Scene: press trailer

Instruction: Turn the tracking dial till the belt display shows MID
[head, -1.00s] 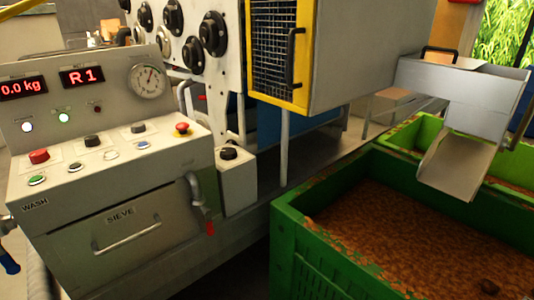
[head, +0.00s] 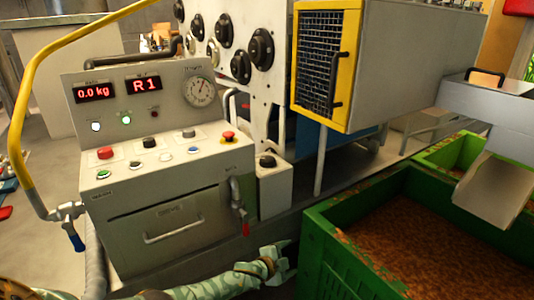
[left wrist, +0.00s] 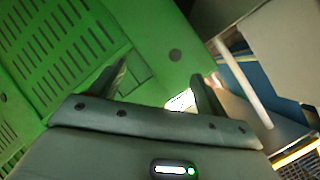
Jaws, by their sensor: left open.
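The display reading R1 (head: 142,86) is lit red on the upright panel of the grey console, right of a 0.0 kg display (head: 94,92); its small label is too blurred to read. A black knob (head: 266,160) sits on top of a small grey box at the console's right; I cannot tell whether it is the tracking dial. My left gripper (head: 281,258) is open and empty, low in front of that box, near the green crate. The left wrist view shows its two fingers apart (left wrist: 160,75) before the crate's wall. My right gripper is out of view.
The green crate (head: 322,238), full of brown pomace, stands right of my left gripper. A red-handled valve (head: 240,205) juts from the console. A red mushroom button (head: 228,137) and several other buttons top it. A yellow pipe (head: 18,130) rises at the left.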

